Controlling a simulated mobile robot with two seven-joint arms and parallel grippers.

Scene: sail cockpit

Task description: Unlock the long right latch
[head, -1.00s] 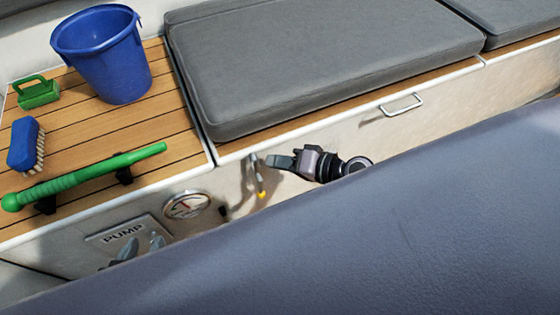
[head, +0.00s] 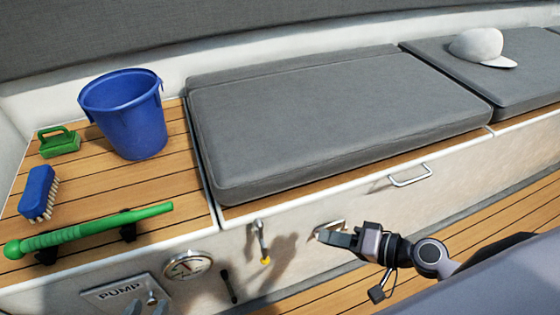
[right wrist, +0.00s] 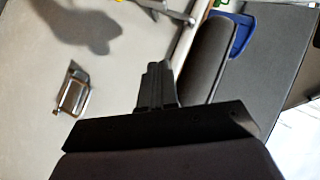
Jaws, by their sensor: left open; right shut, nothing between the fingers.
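A long metal latch lever (head: 262,241) with a yellow tip hangs down on the white locker front, below the left end of the grey cushion. Part of it shows at the top of the right wrist view (right wrist: 160,9). My right gripper (head: 325,236) is shut and empty, to the right of the lever and apart from it. Its closed fingers (right wrist: 156,84) also show in the right wrist view.
A metal bracket (right wrist: 73,92) is on the panel near my right gripper. A metal handle (head: 410,175) sits higher right. A round gauge (head: 187,267) and PUMP plate (head: 112,290) are left. A blue bucket (head: 125,115), brushes and a green bar (head: 95,230) lie on the slatted top.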

